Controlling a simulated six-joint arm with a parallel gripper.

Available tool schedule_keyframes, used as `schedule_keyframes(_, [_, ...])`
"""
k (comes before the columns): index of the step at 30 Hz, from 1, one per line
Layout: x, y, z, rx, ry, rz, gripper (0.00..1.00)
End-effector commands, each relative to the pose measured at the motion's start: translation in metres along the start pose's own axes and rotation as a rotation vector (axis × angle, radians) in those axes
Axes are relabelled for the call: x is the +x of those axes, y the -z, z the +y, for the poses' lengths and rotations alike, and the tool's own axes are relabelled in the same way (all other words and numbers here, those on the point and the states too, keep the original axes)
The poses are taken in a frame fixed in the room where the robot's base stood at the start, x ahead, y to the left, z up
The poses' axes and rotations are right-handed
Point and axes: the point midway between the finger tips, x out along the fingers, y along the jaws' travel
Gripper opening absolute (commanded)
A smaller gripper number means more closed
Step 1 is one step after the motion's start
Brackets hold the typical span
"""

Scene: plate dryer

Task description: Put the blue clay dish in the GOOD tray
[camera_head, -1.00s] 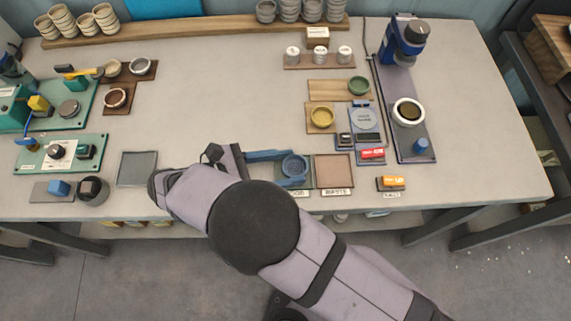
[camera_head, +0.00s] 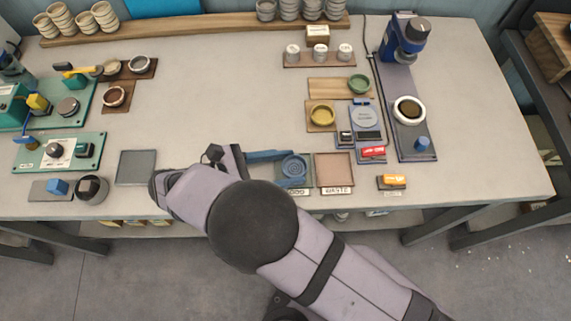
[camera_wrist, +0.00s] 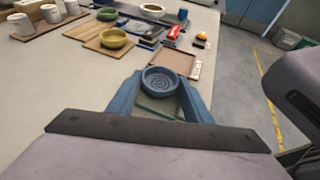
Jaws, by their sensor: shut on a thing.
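The blue clay dish (camera_head: 294,168) is round with ring marks inside. It sits upright over the GOOD tray (camera_head: 300,185), whose label is partly hidden by my arm. In the wrist view the dish (camera_wrist: 160,82) is between the two blue fingers of my gripper (camera_wrist: 160,98), which is shut on it. The greenish tray surface (camera_wrist: 158,112) shows just below the dish. I cannot tell whether the dish touches the tray.
The WASTE tray (camera_head: 334,170) is right beside the GOOD tray. A yellow dish (camera_head: 322,115) and a green dish (camera_head: 358,84) stand on boards behind. An orange object (camera_head: 394,180) is to the right. A scale (camera_head: 366,118) stands behind the WASTE tray.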

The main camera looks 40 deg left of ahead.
Motion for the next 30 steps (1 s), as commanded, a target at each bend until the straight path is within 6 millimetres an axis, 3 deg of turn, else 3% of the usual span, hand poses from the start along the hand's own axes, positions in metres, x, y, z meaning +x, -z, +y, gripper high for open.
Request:
schedule_keyframes(18, [0.006, 0.014, -0.002, -0.008, 0.005, 0.004, 0.23])
schedule_keyframes(19, [0.006, 0.014, -0.002, -0.008, 0.005, 0.003, 0.48])
schedule_keyframes(21, [0.006, 0.014, -0.002, -0.008, 0.006, 0.003, 0.64])
schedule_keyframes(30, [0.000, 0.016, -0.001, -0.003, 0.004, 0.003, 0.64])
